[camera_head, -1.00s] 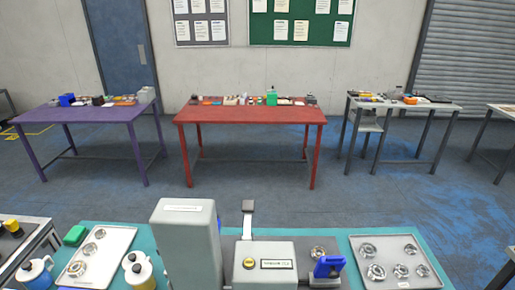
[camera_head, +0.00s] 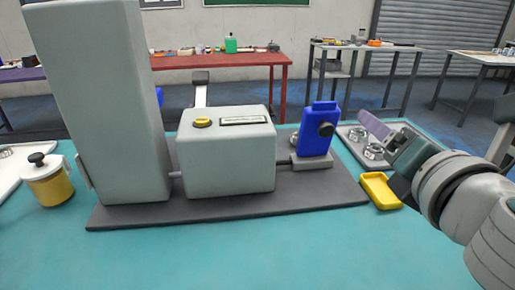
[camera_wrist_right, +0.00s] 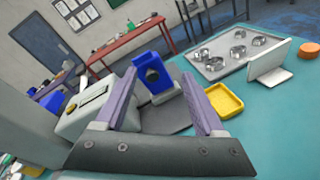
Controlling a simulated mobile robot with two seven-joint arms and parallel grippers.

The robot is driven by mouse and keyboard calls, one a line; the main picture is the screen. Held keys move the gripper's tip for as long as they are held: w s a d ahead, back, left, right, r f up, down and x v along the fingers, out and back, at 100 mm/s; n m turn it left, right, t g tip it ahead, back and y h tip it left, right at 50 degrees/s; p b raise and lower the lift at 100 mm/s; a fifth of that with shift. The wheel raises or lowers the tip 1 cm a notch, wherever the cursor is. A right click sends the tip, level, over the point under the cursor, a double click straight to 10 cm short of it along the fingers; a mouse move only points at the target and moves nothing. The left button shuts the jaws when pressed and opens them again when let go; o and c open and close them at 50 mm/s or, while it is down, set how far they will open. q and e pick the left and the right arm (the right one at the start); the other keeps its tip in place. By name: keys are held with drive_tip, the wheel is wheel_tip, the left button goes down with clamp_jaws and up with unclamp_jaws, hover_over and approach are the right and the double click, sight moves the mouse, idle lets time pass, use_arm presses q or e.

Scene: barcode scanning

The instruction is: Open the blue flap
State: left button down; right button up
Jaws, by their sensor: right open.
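The blue flap (camera_head: 318,130) stands upright on a small grey block at the right end of the machine and has a dark round knob on its face. In the right wrist view the blue flap (camera_wrist_right: 154,84) shows between the two purple fingers, beyond their tips. My right gripper (camera_head: 378,130) is to the right of the flap in the head view, apart from it, open and empty. One of its fingers is mostly hidden there. Both fingers show spread in the right wrist view (camera_wrist_right: 159,75). My left gripper is out of view.
A grey box with a yellow button (camera_head: 228,158) and a tall grey column (camera_head: 105,110) share the dark base plate (camera_head: 230,208). A yellow tray (camera_head: 381,190) lies below my right gripper. A metal-parts tray (camera_wrist_right: 240,50) is beyond. The front teal table is clear.

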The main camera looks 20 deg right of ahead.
sight(327, 132)
wheel_tip(327, 132, down, 7)
drive_tip(key=w+a+n+t+y+b, duration=0.1)
drive_tip(key=w+n+t+y+b, duration=0.15)
drive_tip(key=n+b, duration=0.4)
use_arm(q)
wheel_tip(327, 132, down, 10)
use_arm(e)
drive_tip(key=shift+n, duration=0.85)
drive_tip(key=x, duration=1)
drive_tip(key=shift+w+a, duration=0.1)
drive_tip(key=shift+a, duration=0.1)
drive_tip(key=c, duration=0.9)
clamp_jaws()
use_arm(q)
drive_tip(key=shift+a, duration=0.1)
